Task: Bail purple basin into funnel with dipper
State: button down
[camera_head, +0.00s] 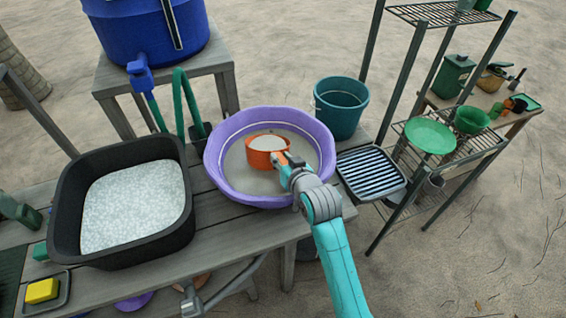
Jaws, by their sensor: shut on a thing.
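The purple basin (218,168) stands on the wooden bench near the middle of the view, with greyish contents inside. An orange-brown dipper (266,158) is inside the basin's outline, and its round opening shows a pale surface. My gripper (282,163) is at the dipper's right side, shut on it, with my arm reaching in from the lower right. The gripper hides part of the dipper's side. I cannot tell whether the dipper touches the basin floor. I cannot clearly pick out a funnel.
A black tub (64,212) of white suds stands left of the basin. A teal bucket (340,118) and a striped drain tray (372,172) are to the right. A blue barrel (135,32) stands behind. A metal rack (415,62) rises at the right.

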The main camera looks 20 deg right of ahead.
jog(key=shift+n+t, duration=0.3)
jog(key=shift+t, duration=0.6)
jog(key=r, duration=0.4)
jog(key=s+r, duration=0.1)
jog(key=r, duration=0.1)
jog(key=shift+a+r, duration=0.2)
jog(key=shift+a, duration=0.05)
jog(key=shift+s+a+r+n+t, duration=0.15)
jog(key=shift+s+r+n+t, duration=0.15)
jog(key=shift+r+t, duration=0.35)
jog(key=shift+s+a+r+n+t, duration=0.15)
jog(key=shift+r+n+t, duration=0.15)
jog(key=shift+r+t, duration=0.35)
jog(key=shift+r, duration=0.1)
